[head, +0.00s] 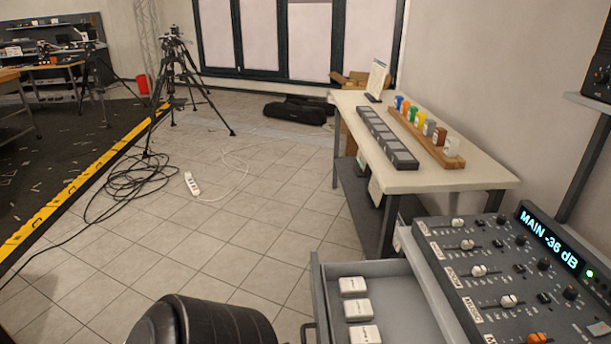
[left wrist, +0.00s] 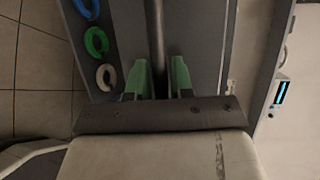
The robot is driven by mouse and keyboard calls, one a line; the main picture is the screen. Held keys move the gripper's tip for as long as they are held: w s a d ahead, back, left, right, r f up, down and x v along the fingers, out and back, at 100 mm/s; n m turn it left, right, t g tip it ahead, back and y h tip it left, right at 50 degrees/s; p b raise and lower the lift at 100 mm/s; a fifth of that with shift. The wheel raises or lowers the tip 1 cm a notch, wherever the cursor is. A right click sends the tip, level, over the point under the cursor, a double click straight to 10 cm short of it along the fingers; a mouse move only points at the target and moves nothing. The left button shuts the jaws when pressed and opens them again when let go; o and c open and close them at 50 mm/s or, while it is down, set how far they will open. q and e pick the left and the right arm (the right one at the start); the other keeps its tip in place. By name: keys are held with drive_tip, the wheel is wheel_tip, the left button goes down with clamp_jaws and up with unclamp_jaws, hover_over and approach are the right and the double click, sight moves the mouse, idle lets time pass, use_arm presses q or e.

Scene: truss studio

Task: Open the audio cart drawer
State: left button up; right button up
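The audio cart (head: 410,246) stands at the lower right of the head view, with a mixing console on its top. Its grey drawer (head: 320,285) is pulled out to the left, and white blocks (head: 352,286) lie inside. A dark handle (head: 305,331) shows on the drawer's front, partly cut off by the frame edge. In the left wrist view my left gripper (left wrist: 160,75) has its green fingers apart, one on each side of a dark bar (left wrist: 157,35). I cannot tell whether they touch it. My right gripper is in neither view.
A bench (head: 480,184) with colored items on a wooden rack stands beyond the cart. Black cables (head: 135,180), a power strip (head: 192,184) and a tripod (head: 180,75) are on the floor. Blue, green (left wrist: 96,41) and white rings show in the wrist view.

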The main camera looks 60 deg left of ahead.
use_arm(q)
drive_tip(key=shift+o, duration=1.3)
drive_tip(key=s+r, duration=0.2)
drive_tip(key=s, duration=0.8)
drive_tip(key=shift+s+b, duration=0.35)
drive_tip(key=shift+b, duration=0.1)
drive_tip(key=shift+d, duration=0.1)
